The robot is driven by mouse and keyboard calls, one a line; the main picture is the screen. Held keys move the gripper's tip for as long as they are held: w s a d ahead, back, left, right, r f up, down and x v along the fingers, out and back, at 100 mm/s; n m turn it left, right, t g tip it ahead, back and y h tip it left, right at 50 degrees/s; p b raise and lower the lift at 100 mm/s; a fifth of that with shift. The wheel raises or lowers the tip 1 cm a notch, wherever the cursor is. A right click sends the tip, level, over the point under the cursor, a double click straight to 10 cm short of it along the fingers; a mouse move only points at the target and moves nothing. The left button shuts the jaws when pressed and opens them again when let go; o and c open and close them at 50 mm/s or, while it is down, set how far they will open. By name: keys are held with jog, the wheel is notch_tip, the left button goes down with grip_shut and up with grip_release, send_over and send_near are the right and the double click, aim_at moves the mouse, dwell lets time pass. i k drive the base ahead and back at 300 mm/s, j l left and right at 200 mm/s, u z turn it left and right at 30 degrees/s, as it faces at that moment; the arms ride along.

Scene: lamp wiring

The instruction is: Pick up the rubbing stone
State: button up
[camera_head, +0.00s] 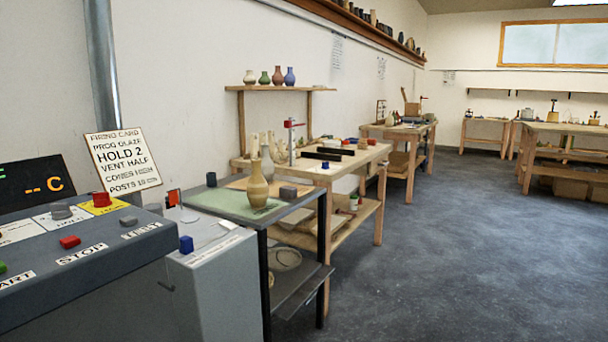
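A small dark grey-brown block (288,192), which looks like the rubbing stone, lies on the dark-framed bench in the middle of the view. It is just right of a tan vase (257,185) that stands upright on a green mat (218,203). The block is small in the picture and its surface detail cannot be made out. My gripper is not in view.
A grey control console (85,250) with coloured buttons fills the near left. A card (123,158) stands behind it. A wooden bench (340,165) with a red-topped stand and dark bars is beyond the block. Open grey floor (450,260) lies to the right.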

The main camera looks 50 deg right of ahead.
aim_at(286, 192)
jog(key=z, duration=1.2)
